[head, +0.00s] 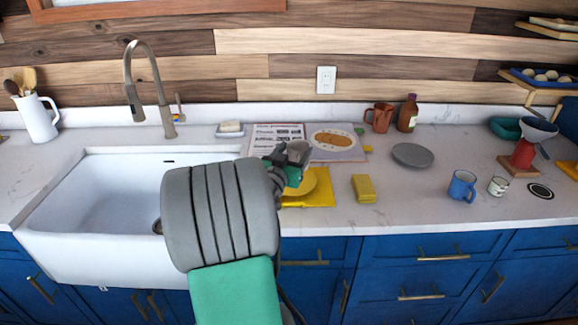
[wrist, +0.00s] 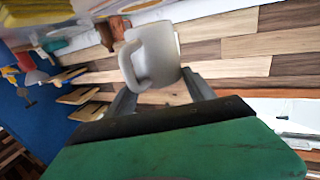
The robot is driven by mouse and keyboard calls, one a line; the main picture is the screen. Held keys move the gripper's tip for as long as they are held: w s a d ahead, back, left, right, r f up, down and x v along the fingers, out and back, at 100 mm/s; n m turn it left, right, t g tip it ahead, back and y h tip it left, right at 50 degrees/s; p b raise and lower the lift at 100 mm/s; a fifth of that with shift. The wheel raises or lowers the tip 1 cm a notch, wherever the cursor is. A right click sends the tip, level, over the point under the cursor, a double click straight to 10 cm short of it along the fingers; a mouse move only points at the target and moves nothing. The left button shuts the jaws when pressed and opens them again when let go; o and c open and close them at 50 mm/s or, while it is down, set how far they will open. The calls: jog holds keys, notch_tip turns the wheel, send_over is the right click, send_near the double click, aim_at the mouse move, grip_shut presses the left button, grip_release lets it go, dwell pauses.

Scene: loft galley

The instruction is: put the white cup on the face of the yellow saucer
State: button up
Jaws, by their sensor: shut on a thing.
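The white cup (wrist: 158,50) is between the fingers of my gripper (wrist: 160,88) in the wrist view, with its handle toward the left. In the head view my gripper (head: 282,158) is beyond my forearm, shut on the cup (head: 299,151), which is small and partly hidden there. The yellow saucer (head: 310,184) lies on the counter just below and right of the gripper in the picture, its left side hidden by my arm. The cup appears held above the counter, apart from the saucer's visible part.
The saucer rests on a yellow cloth (head: 322,201). A yellow block (head: 363,189) lies to its right, and an open cookbook (head: 336,140) behind. A grey plate (head: 412,155), blue mug (head: 462,186) and small patterned cup (head: 497,186) stand further right. The sink (head: 110,200) is left.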

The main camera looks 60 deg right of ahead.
jog(key=f, duration=0.1)
jog(key=w+d+f, duration=0.1)
jog(key=w+f, duration=0.1)
jog(key=shift+w+d+f, duration=0.15)
jog(key=shift+w+d, duration=0.05)
jog(key=shift+d, duration=0.05)
notch_tip(320, 180, down, 3)
jog(key=shift+r+p, duration=0.2)
jog(key=shift+p, duration=0.15)
jog(key=shift+f, duration=0.25)
jog(key=o, duration=1.6)
jog(key=shift+c, duration=0.2)
jog(key=shift+r, duration=0.1)
